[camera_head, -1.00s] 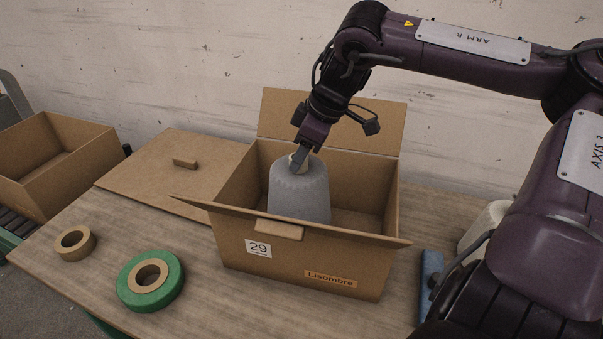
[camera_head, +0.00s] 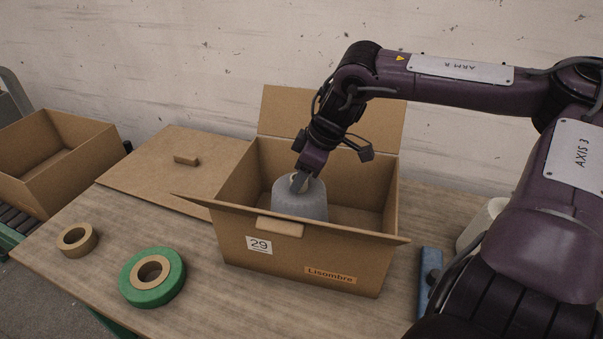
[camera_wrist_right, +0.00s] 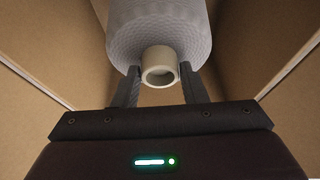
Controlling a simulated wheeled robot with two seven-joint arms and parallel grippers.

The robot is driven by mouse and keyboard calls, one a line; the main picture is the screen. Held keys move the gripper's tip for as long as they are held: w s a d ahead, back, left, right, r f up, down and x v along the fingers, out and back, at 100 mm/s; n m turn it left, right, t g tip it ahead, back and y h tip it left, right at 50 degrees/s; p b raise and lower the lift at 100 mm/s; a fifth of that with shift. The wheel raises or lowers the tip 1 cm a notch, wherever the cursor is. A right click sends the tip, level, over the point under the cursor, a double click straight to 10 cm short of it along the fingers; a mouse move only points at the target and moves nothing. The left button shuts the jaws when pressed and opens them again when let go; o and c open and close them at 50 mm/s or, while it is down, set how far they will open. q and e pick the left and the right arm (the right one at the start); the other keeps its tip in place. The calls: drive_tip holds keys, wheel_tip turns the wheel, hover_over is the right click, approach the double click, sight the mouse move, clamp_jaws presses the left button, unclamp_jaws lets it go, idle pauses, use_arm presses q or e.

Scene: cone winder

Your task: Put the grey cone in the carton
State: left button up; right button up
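The grey cone (camera_head: 299,204) is inside the open carton (camera_head: 330,252), upright, in its left part. The carton's front wall hides the cone's lower end, so I cannot tell whether it touches the bottom. My right gripper (camera_head: 300,183) reaches down into the carton from above, at the top of the cone. In the right wrist view the gripper's two fingers (camera_wrist_right: 159,88) stand on either side of the pale tube end (camera_wrist_right: 160,66) of the grey cone (camera_wrist_right: 158,26), closed on it. My left gripper is not in view.
A tan tape roll (camera_head: 77,241) and a green roll (camera_head: 151,277) lie at front left. Another open box (camera_head: 55,160) stands far left. A blue object (camera_head: 430,280) and a pale cone (camera_head: 482,222) are at right.

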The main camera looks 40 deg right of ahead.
drive_tip(key=o, duration=0.3)
drive_tip(key=shift+r, duration=0.15)
drive_tip(key=shift+s+d+r, duration=0.1)
drive_tip(key=shift+d+r, duration=0.05)
drive_tip(key=shift+r, duration=0.4)
drive_tip(key=b+v, duration=0.1)
drive_tip(key=v, duration=1)
